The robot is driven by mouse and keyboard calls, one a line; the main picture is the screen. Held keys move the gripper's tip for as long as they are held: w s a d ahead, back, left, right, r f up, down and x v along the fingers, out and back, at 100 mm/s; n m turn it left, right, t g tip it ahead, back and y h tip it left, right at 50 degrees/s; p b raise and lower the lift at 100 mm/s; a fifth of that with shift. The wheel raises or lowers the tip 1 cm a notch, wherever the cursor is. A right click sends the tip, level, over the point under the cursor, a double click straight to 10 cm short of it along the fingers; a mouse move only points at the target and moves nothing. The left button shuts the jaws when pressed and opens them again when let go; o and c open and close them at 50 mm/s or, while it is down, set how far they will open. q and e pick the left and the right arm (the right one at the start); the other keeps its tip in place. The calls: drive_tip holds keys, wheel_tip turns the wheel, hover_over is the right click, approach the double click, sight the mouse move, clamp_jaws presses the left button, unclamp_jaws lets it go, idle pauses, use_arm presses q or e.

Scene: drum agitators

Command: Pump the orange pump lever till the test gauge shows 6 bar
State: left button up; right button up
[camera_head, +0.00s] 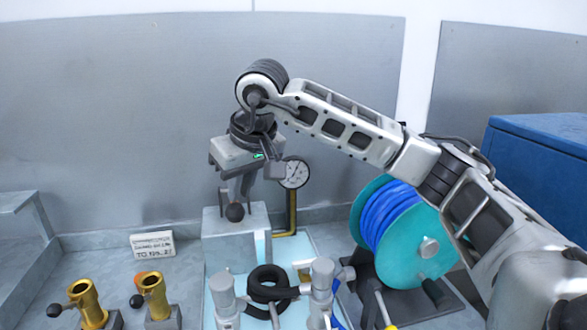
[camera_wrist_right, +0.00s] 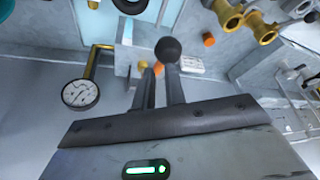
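My right gripper (camera_head: 234,195) points down over a grey block (camera_head: 222,250), its two fingers apart. A dark ball knob (camera_head: 235,212) is at the fingertips; in the right wrist view the knob (camera_wrist_right: 168,50) overlaps one fingertip. A small orange piece (camera_wrist_right: 157,68), perhaps part of the pump lever, shows between the fingers. Most of the lever is hidden, and contact is unclear. A round white gauge (camera_head: 294,173) stands on a brass pipe right of the gripper. It also shows in the wrist view (camera_wrist_right: 80,94); its needle is too small to read. My left gripper is out of view.
A teal reel with blue hose (camera_head: 412,240) stands right, below my right arm. Brass fittings (camera_head: 85,302) and a label plate (camera_head: 152,244) are left. Grey fittings and a black ring (camera_head: 268,285) stand in front. A blue box (camera_head: 540,165) is far right.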

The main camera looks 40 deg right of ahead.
drive_tip(key=shift+f, duration=0.15)
idle(0.5)
